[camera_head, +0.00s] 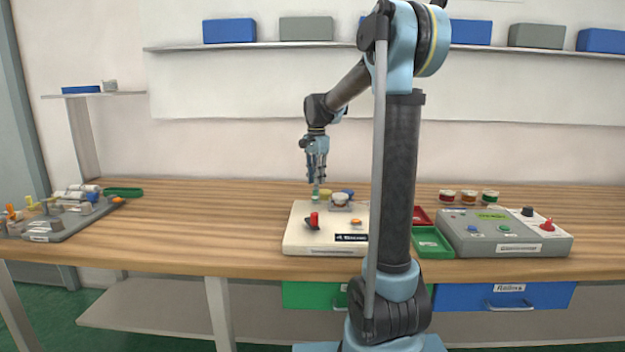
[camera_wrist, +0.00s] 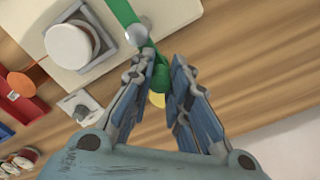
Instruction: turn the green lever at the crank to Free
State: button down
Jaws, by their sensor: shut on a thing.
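The green lever (camera_wrist: 124,12) runs from the top of the wrist view, past a silver ball (camera_wrist: 136,34), to a green end (camera_wrist: 161,78) between my fingers. My gripper (camera_wrist: 158,65) is shut on this end, with a finger on each side of it. In the head view my gripper (camera_head: 317,180) points down at the back left of a cream box (camera_head: 294,236), and the lever there is small and mostly hidden. No Free marking can be read in either view.
A white round knob (camera_wrist: 69,40) on a grey square plate stands beside the lever. A red lever (camera_head: 314,219) is at the box's front. Green (camera_head: 432,253) and red trays lie right of it, then a grey control panel (camera_head: 500,246). A cluttered grey tray (camera_head: 70,225) is far left.

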jog(key=shift+d+m, duration=0.15)
jog(key=shift+m, duration=0.35)
jog(key=c, duration=1.5)
grip_release()
jog(key=shift+r, duration=0.15)
notch_tip(320, 180, up, 12)
jog(key=shift+w+d+f, duration=0.1)
jog(key=shift+f, duration=0.1)
